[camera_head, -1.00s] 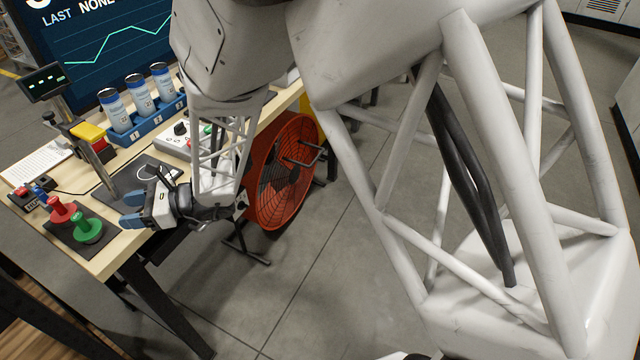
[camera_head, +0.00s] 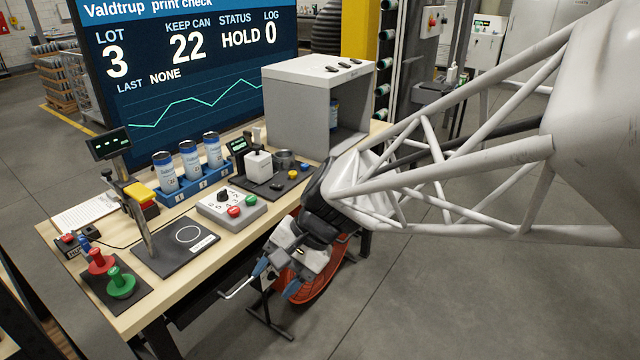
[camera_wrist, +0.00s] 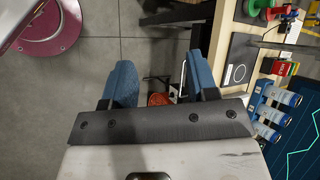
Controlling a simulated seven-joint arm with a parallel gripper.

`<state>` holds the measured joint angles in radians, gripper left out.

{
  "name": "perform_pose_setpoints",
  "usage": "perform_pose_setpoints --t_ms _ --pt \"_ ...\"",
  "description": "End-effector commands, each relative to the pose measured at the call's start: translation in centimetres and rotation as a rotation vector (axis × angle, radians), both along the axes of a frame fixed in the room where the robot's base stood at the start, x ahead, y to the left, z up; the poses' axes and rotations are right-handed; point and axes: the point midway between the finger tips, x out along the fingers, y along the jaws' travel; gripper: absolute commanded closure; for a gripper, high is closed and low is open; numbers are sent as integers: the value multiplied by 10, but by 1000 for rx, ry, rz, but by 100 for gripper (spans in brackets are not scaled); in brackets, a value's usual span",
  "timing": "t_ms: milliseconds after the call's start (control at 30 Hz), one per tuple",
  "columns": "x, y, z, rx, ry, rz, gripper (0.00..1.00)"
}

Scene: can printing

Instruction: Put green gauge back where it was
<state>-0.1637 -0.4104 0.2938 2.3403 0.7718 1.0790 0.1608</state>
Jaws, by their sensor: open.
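The green gauge (camera_head: 121,283) stands upright on a dark mat (camera_head: 103,303) at the front left of the table, with the red gauge (camera_head: 100,262) just behind it. In the wrist view the green gauge (camera_wrist: 288,12) shows at the top right beside the red gauge (camera_wrist: 268,12). My gripper (camera_head: 274,279) is off the table's front edge, to the right of the gauges and well apart from them. In the wrist view its blue fingers (camera_wrist: 155,88) are spread with nothing between them.
A post with a display stands by the dark plate with a white circle (camera_head: 188,235). A blue rack (camera_head: 190,190) holds three cans. A control box (camera_head: 231,207) and a grey cabinet (camera_head: 298,97) are farther right.

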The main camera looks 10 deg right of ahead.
Motion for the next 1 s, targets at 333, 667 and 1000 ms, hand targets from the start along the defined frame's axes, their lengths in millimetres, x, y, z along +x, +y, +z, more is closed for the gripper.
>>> perform_pose_setpoints --t_ms 333,667,1000 --pt "-48 -108 24 -381 -306 190 46" --pt "-77 -170 43 -646 -456 311 46" --pt "-80 -177 44 -676 -470 326 46"
